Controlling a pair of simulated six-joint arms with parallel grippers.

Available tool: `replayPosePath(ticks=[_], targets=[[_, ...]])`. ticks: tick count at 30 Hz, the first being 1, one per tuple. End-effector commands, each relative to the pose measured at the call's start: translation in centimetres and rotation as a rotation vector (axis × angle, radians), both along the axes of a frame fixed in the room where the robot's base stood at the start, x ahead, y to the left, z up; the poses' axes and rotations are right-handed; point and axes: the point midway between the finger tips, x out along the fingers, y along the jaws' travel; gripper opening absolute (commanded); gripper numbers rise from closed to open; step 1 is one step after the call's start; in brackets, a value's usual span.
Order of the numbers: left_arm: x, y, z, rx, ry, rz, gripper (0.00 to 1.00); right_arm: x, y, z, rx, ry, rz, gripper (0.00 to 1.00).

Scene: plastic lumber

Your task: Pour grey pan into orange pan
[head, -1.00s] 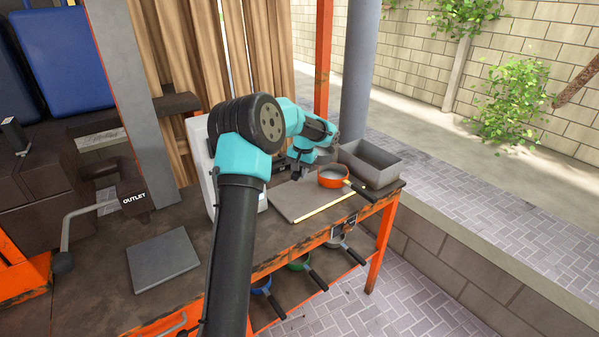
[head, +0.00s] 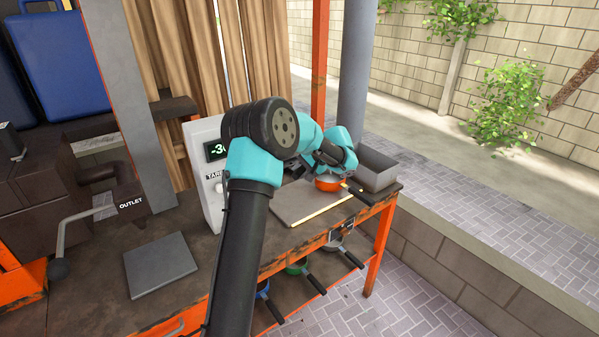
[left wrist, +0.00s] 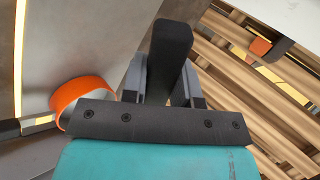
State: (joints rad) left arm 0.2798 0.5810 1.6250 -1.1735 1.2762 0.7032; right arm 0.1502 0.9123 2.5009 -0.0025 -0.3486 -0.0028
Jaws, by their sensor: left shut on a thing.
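The orange pan (head: 328,184) sits at the right end of the bench, its upper part covered by my left wrist in the head view. In the left wrist view the orange pan (left wrist: 80,92) is left of my gripper, with its pale inside partly showing. My left gripper (left wrist: 166,90) is shut on a dark, handle-like bar (left wrist: 170,45). Whatever pan body belongs to this bar is hidden, so I cannot tell its colour or tilt. A grey pan (head: 338,241) shows on the lower rack below the bench front. My right gripper is not in view.
A grey board (head: 300,205) with a yellow strip lies left of the orange pan. A grey open bin (head: 378,172) stands behind it at the right. A white scale with a display (head: 205,190) stands left of my arm. Green and blue pans also hang below.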

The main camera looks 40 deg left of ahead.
Motion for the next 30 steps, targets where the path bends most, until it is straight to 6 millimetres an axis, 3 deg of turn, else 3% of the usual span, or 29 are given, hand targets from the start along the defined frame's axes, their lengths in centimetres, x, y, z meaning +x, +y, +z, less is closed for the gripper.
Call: replayPosePath(ticks=[30], targets=[[1.1,-2.8,0.5,0.498,0.180,-0.001,0.00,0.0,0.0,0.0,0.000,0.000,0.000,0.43]])
